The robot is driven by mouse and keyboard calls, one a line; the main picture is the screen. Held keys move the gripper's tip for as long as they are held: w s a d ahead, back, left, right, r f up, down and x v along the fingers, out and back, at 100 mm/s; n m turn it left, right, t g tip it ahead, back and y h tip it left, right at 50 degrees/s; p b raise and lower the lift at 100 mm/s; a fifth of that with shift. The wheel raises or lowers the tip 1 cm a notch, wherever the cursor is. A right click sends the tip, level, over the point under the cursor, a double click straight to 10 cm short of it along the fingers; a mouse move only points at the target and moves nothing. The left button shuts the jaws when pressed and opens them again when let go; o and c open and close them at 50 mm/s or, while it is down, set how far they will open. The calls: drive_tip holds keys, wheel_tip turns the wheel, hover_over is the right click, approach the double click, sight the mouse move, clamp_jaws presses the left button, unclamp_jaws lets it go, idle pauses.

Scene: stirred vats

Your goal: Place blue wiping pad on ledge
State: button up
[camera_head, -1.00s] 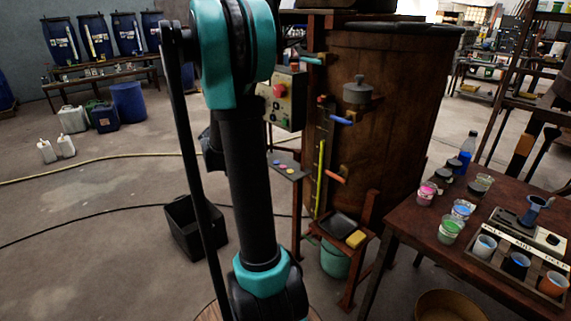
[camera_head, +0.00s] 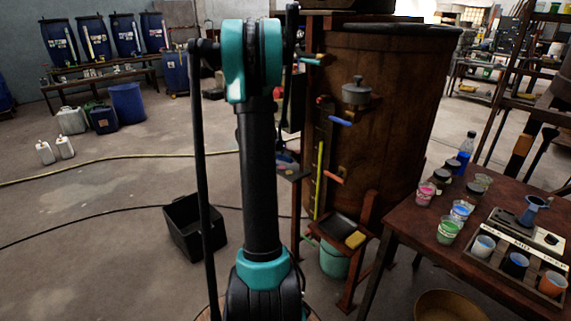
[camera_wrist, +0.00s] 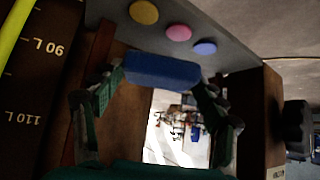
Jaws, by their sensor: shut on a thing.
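The blue wiping pad (camera_wrist: 162,71) is held between the two fingertips of my gripper (camera_wrist: 160,78) in the wrist view. The grey ledge (camera_wrist: 228,32), with yellow, pink and blue discs on it, lies beyond the pad at the top of that view. The pad overlaps the ledge's near edge in the picture; I cannot tell whether they touch. My gripper there is mostly hidden behind the arm.
The marked level scale (camera_wrist: 45,60) is close on the left in the wrist view. In the camera_head view, the vat (camera_head: 400,110) carries blue and orange handles. A dark tray with a yellow sponge (camera_head: 355,239) sits below. A table of paint cups (camera_head: 420,215) stands right.

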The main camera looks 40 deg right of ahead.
wheel_tip(320, 180, down, 4)
drive_tip(key=shift+d+r, duration=0.1)
drive_tip(key=shift+r, duration=0.05)
drive_tip(key=shift+d, duration=0.3)
drive_tip(key=shift+f, duration=0.2)
drive_tip(key=shift+c, duration=0.5)
drive_tip(key=o, duration=1.1)
drive_tip(key=shift+a+r, duration=0.1)
